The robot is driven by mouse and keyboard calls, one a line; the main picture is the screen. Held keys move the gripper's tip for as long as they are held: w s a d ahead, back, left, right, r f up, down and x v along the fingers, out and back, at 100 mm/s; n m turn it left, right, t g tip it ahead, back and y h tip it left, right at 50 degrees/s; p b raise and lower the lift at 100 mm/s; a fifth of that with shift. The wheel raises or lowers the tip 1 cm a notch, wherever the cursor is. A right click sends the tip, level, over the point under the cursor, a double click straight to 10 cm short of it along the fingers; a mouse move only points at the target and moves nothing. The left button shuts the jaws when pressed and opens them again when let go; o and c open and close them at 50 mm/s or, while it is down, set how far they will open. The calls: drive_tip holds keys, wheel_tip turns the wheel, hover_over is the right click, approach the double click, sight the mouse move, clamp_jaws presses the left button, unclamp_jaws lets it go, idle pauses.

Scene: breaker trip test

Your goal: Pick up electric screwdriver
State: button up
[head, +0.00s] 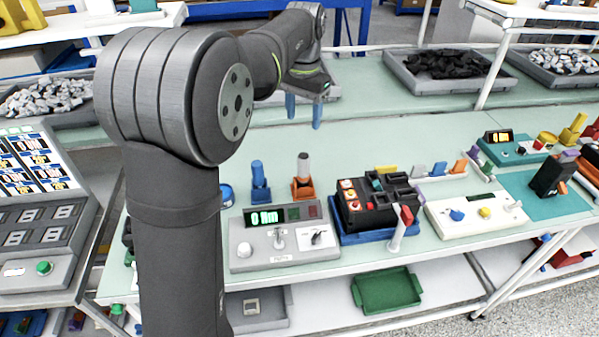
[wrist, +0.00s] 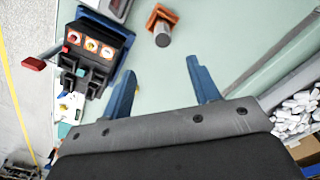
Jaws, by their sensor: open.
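My gripper (head: 303,112) is open and empty, with its two blue fingers apart above the back part of the green bench. The fingers also show in the wrist view (wrist: 161,70). A grey cylindrical tool (head: 304,167) stands upright in an orange holder (head: 303,188), in front of and below my gripper. In the wrist view the grey tool (wrist: 162,36) lies beyond the gap between the fingertips, clear of both. A blue upright tool (head: 258,176) stands just left of it in the head view. I cannot tell for certain which is the electric screwdriver.
A grey tester (head: 243,250) with a green "0 Nm" display stands in front of the two tools. A black unit (head: 368,212) with coloured buttons sits on a blue base to their right. Bins (head: 408,75) line the back. The bench between is clear.

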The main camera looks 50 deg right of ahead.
sight(304, 165)
wheel_tip(304, 165, down, 12)
drive_tip(key=shift+d+r, duration=0.1)
drive_tip(key=shift+r, duration=0.1)
drive_tip(key=shift+w+d+f, duration=0.1)
drive_tip(key=shift+d+f, duration=0.05)
drive_tip(key=shift+f, duration=1.3)
drive_tip(key=shift+w+d+f, duration=0.1)
drive_tip(key=shift+d+f, duration=0.05)
drive_tip(key=shift+f, duration=1.25)
drive_tip(key=c, duration=0.9)
drive_tip(key=shift+c, duration=0.9)
drive_tip(key=r, duration=1)
drive_tip(key=shift+s+d, duration=0.1)
drive_tip(key=shift+s, duration=0.3)
drive_tip(key=s+r, duration=0.8)
drive_tip(key=s, duration=0.4)
drive_tip(key=shift+s+d+r, duration=0.2)
drive_tip(key=shift+r, duration=0.1)
